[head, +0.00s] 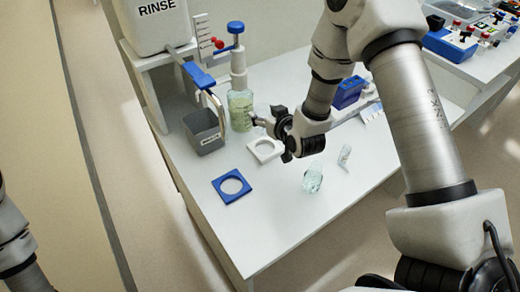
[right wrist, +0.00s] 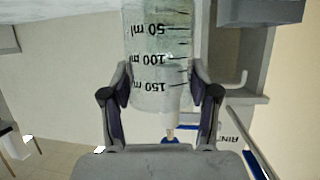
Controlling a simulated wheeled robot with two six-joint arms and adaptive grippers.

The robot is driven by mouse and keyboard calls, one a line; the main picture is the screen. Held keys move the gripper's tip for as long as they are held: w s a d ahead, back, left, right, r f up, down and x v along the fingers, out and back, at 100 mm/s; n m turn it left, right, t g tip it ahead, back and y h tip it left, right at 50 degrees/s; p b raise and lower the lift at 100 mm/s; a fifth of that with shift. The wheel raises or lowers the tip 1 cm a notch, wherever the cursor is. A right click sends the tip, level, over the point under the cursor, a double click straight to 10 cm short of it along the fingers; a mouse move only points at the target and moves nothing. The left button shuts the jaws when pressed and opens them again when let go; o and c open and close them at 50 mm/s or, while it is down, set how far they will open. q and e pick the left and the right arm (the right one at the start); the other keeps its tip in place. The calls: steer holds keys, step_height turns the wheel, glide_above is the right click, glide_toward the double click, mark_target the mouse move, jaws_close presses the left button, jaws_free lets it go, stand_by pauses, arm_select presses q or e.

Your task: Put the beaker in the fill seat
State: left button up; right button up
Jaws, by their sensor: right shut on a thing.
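The beaker (right wrist: 160,60) is clear glass with black marks for 50, 100 and 150 ml. It fills the space between the fingers of my right gripper (right wrist: 163,108) in the right wrist view. That view is upside down, and the beaker appears upright. In the head view my right gripper (head: 258,119) is shut on the greenish beaker (head: 240,112), right of the grey bin. Whether its base touches the table is hard to tell. My left gripper is out of view.
A white dispenser column (head: 238,66) with a blue top stands directly above or behind the beaker. The grey bin (head: 204,140) and RINSE tank (head: 150,32) are left. A small glass (head: 313,180) and a vial (head: 344,155) are right.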

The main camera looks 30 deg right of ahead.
step_height(320, 180, down, 9)
steer(key=shift+s+d+r+p, duration=0.1)
steer(key=shift+d+p, duration=0.05)
steer(key=shift+p, duration=0.25)
steer(key=shift+f, duration=0.3)
steer(key=o, duration=0.9)
steer(key=shift+o, duration=0.2)
steer(key=shift+r, duration=0.1)
steer(key=shift+r, duration=0.15)
steer(key=shift+s, duration=0.25)
steer(key=b+v, duration=0.1)
steer(key=v, duration=1)
steer(key=shift+s+r+b, duration=0.2)
steer(key=shift+r+b, duration=0.05)
steer(key=shift+b, duration=0.1)
